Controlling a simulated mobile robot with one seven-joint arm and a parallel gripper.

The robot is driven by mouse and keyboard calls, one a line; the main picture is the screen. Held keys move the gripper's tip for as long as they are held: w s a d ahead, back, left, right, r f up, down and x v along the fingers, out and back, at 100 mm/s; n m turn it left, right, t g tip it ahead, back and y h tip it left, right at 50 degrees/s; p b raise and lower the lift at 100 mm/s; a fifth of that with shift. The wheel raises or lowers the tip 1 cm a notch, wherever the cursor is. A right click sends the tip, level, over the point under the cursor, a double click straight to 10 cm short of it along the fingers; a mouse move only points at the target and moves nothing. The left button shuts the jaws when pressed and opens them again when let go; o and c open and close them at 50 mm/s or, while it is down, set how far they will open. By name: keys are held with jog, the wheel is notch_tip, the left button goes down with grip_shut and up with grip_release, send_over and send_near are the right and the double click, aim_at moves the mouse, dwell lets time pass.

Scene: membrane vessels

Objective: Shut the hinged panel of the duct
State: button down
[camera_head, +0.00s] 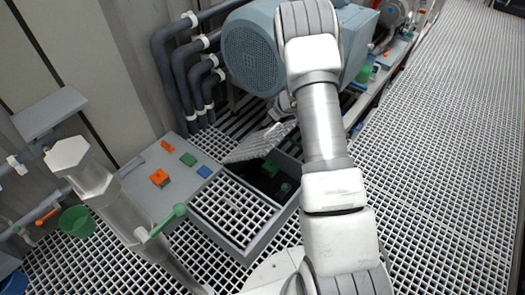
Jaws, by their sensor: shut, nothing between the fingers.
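The duct (248,243) is a grey box set in the grated floor, in the middle of the head view. Its near part has a white grid top, and its far part is open and dark inside. The hinged panel (258,144), a light grey slatted plate, stands tilted up over the far left side of the opening. My gripper (281,108) is just beyond the panel's upper right end, partly hidden by my arm. It looks shut and empty. I cannot tell whether it touches the panel.
Green items (270,168) lie inside the opening. A grey board (150,190) with orange, green and blue blocks adjoins the duct on the left. A large blue-grey motor housing (252,52) and dark pipes (180,78) stand behind. The grated floor (440,140) is clear on the right.

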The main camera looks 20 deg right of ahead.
notch_tip(320, 180, down, 3)
jog(key=s, duration=0.1)
jog(key=b, duration=0.4)
send_over(263, 153)
jog(key=w+a, duration=0.2)
jog(key=shift+g+y, duration=0.3)
jog(key=shift+g, duration=0.1)
jog(key=f, duration=0.9)
jog(key=shift+w+d+f, duration=0.2)
jog(key=shift+f, duration=0.05)
jog(key=shift+s+d+f+b, duration=0.35)
jog(key=shift+s+f, duration=0.1)
jog(key=shift+f, duration=0.1)
jog(key=shift+s+d+f+b, duration=0.35)
jog(key=shift+s+f, duration=0.1)
jog(key=shift+f, duration=0.1)
jog(key=shift+s+d+f, duration=0.1)
jog(key=shift+s+f, duration=0.05)
jog(key=shift+s, duration=0.1)
